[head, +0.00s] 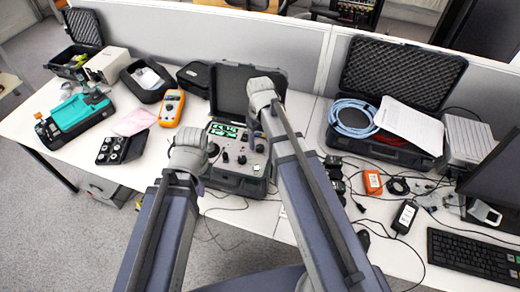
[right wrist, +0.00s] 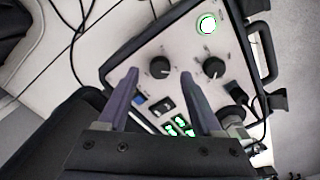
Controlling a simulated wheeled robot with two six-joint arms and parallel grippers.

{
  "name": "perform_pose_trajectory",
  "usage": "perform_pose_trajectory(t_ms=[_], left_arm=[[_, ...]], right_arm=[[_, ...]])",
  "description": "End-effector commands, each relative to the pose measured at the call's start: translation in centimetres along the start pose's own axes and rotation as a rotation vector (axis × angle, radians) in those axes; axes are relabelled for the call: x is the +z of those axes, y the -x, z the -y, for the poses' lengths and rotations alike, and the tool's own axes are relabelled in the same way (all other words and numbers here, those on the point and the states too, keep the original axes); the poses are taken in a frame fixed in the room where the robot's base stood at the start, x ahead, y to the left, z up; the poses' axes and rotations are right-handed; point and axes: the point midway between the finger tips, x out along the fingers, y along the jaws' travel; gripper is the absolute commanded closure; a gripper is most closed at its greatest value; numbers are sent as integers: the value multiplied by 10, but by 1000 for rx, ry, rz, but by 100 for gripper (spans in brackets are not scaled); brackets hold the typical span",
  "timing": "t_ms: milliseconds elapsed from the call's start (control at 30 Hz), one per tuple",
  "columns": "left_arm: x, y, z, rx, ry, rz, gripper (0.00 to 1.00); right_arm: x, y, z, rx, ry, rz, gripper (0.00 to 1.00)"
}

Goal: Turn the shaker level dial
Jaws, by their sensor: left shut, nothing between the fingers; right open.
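The calibrator case (head: 236,184) stands open on the bench, its panel carrying green displays (head: 222,131), which also show in the right wrist view (right wrist: 181,127). That view shows two black dials, one (right wrist: 160,67) between my fingertips in the picture and another (right wrist: 213,67) to its right. Labels are too small to tell which is the shaker level dial. My right gripper (right wrist: 159,75) is open above the panel; no contact with a dial is visible. My left gripper (head: 189,145) is shut and empty, left of the case; its fingertips are mostly hidden.
A lit green button (right wrist: 207,24) sits on the panel. An orange multimeter (head: 172,108) and a black tray of small parts (head: 122,147) lie to the left. A large foam-lined case (head: 400,75) with a blue cable (head: 352,117) stands right. Cables and a keyboard (head: 475,255) crowd the right front.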

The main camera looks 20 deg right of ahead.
Motion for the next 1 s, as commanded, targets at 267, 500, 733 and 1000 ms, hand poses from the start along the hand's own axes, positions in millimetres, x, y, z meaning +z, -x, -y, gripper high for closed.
perform_pose_trajectory(t_ms=[267, 500, 733, 1000], left_arm=[[-2, -25, -2, 0, 0, 0, 100], [-1, -24, -2, 0, 0, 0, 100], [-1, -24, -2, 0, 0, 0, 100], [-1, -24, -2, 0, 0, 0, 100]], right_arm=[[0, -25, 0, 0, 0, 0, 33], [0, -24, 0, 0, 0, 0, 33], [0, -24, 0, 0, 0, 0, 58], [0, -24, 0, 0, 0, 0, 89]])
